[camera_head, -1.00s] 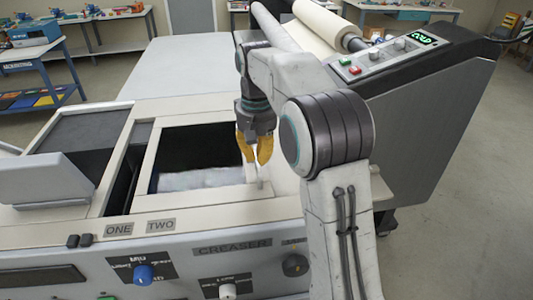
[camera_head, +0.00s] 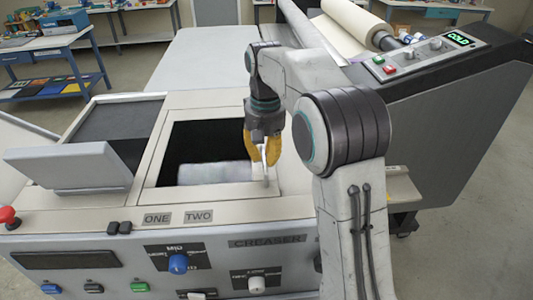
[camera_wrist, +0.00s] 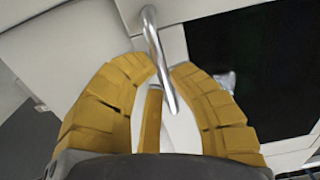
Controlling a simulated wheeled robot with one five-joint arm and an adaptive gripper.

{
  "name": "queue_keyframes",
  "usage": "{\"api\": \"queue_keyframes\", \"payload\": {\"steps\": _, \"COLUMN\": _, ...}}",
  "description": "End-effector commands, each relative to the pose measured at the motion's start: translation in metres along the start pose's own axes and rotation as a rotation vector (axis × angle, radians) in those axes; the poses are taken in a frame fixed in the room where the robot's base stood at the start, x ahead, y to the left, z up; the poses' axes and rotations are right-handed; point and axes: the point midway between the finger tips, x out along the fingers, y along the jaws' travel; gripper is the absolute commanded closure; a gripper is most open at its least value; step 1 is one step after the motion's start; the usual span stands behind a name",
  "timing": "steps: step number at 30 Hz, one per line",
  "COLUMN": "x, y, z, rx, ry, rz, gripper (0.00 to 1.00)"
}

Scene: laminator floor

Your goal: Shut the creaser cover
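The creaser's opening (camera_head: 195,140) is dark, with a pale roller-like shape (camera_head: 215,172) inside. A pale cover frame (camera_head: 152,172) borders it. A slim upright handle (camera_head: 266,172) stands on the right side of this frame. It also shows in the wrist view as a bent silver bar (camera_wrist: 158,55). My gripper (camera_head: 264,160) is at the handle, pointing down. In the wrist view its yellow fingers (camera_wrist: 164,72) close in on both sides of the bar, which sits between the tips.
A tilted grey screen housing (camera_head: 68,165) stands left of the opening. The front panel has knobs (camera_head: 178,263), buttons and a red stop button (camera_head: 7,215). The laminator console (camera_head: 425,50) rises at the right. Work tables (camera_head: 45,45) stand behind.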

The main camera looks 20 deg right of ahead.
Motion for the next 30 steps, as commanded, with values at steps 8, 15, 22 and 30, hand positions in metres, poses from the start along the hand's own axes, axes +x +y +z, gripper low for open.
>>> {"api": "queue_keyframes", "payload": {"steps": 8, "x": 0.002, "y": -0.001, "z": 0.000, "rx": -0.003, "ry": -0.001, "rz": 0.000, "gripper": 0.60}}
{"api": "queue_keyframes", "payload": {"steps": 15, "x": 0.000, "y": -0.001, "z": -0.001, "rx": -0.001, "ry": 0.003, "rz": -0.001, "gripper": 0.56}}
{"api": "queue_keyframes", "payload": {"steps": 22, "x": -0.009, "y": -0.001, "z": -0.002, "rx": -0.001, "ry": 0.006, "rz": -0.001, "gripper": 0.56}}
{"api": "queue_keyframes", "payload": {"steps": 30, "x": -0.045, "y": -0.001, "z": -0.002, "rx": -0.001, "ry": 0.008, "rz": -0.002, "gripper": 0.56}}
